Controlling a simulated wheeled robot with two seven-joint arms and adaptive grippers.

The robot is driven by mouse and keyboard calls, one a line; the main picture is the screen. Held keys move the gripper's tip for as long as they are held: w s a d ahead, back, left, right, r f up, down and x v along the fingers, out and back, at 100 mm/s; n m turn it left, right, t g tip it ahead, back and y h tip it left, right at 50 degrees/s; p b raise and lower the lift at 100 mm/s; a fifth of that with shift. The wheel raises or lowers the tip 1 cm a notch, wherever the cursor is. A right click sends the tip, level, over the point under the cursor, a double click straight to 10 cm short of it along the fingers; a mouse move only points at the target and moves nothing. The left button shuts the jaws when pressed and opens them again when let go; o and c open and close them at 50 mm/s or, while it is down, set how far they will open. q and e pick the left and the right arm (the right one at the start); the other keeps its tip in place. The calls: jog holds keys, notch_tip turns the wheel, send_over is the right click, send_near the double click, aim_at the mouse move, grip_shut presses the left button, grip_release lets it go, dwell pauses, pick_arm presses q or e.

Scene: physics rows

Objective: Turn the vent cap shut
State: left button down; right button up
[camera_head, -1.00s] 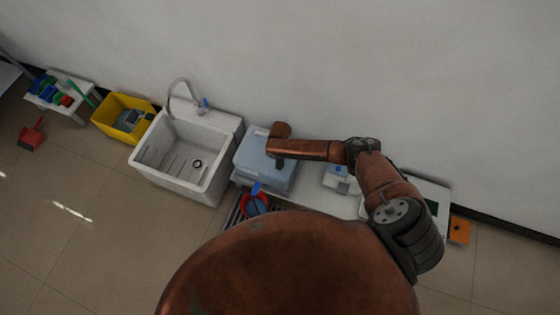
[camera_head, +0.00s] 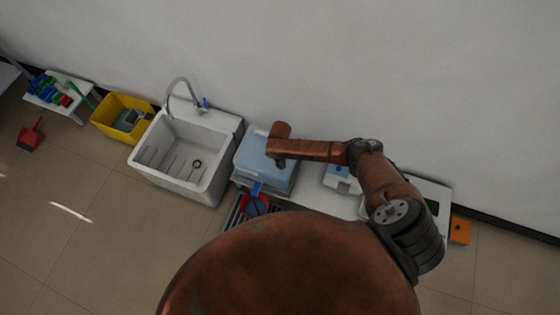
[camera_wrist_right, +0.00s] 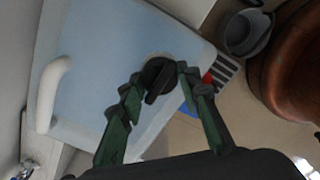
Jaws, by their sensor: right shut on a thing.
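The vent cap (camera_wrist_right: 158,78) is a dark round knob on a light blue lid, seen in the right wrist view. A pale ring shows around part of it. My right gripper (camera_wrist_right: 160,84) has its green-and-black fingers on either side of the cap and is shut on it. In the head view the blue box (camera_head: 262,168) stands right of the sink, with my right gripper (camera_head: 277,160) over its top; there the cap is hidden by the arm. My left gripper is not in view.
A white sink (camera_head: 185,160) with a tap stands left of the box. A yellow bin (camera_head: 122,118) is farther left. A white handle (camera_wrist_right: 48,95) stands up from the lid. A red and blue item (camera_head: 257,203) lies on a dark rack in front of the box.

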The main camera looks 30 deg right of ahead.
jog(key=shift+d, duration=0.1)
dwell(0.3)
jog(key=o, duration=1.2)
jog(key=shift+c, duration=0.2)
notch_tip(320, 180, up, 12)
